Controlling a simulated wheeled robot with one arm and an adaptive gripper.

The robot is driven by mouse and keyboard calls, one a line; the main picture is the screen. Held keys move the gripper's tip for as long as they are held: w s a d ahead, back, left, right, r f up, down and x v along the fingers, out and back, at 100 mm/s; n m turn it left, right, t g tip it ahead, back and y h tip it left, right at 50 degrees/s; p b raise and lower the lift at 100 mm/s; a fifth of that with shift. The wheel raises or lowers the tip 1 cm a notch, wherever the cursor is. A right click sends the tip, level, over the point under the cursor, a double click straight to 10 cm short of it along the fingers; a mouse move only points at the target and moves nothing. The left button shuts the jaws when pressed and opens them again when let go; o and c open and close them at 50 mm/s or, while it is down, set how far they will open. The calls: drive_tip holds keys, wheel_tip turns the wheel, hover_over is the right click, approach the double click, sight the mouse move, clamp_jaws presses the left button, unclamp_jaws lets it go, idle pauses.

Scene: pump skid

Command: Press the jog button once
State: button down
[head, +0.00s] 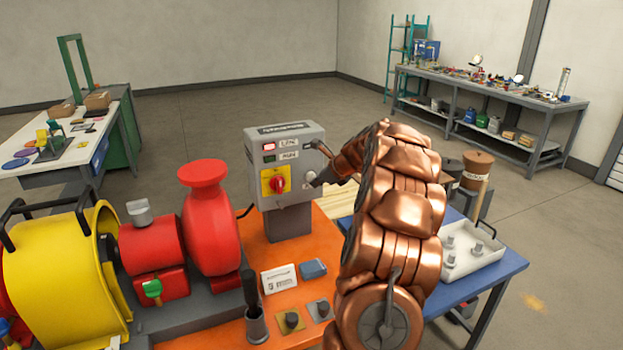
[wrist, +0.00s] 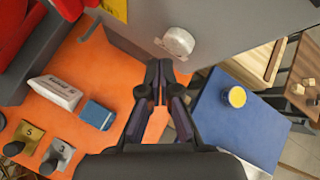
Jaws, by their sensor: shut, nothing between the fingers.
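The grey control box (head: 284,165) stands on a post at the orange skid. Its face has two labelled lamps and a red rotary switch (head: 277,183) on a yellow plate. A pale round button (head: 310,178), perhaps the jog button, is low on the right of the face; no label on it is readable. It also shows in the wrist view (wrist: 178,42). My gripper (head: 320,180) is close to this button, with its tips partly hidden. In the wrist view my gripper (wrist: 159,70) is shut and empty, its fingertips just below the button; contact cannot be told.
A red pump (head: 209,215) and yellow guard (head: 70,260) stand left of the box. A white block (head: 279,279), a blue block (head: 313,268) and knobs on small plates lie on the orange base (head: 220,335). A blue table (head: 500,268) with a white tray (head: 470,250) is right.

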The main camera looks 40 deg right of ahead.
drive_tip(key=shift+w+r+p, duration=0.15)
drive_tip(key=shift+w+p, duration=0.15)
drive_tip(key=shift+p, duration=0.3)
drive_tip(key=shift+w+d+p, duration=0.25)
drive_tip(key=shift+w+p, duration=0.3)
drive_tip(key=shift+p, duration=0.05)
idle(1.3)
drive_tip(key=shift+s, duration=0.1)
drive_tip(key=shift+s+a, duration=0.25)
drive_tip(key=shift+s, duration=0.5)
drive_tip(key=s, duration=0.1)
drive_tip(key=s+a, duration=0.1)
drive_tip(key=s, duration=0.2)
drive_tip(key=shift+s+a, duration=0.35)
drive_tip(key=shift+a, duration=0.05)
idle(1.0)
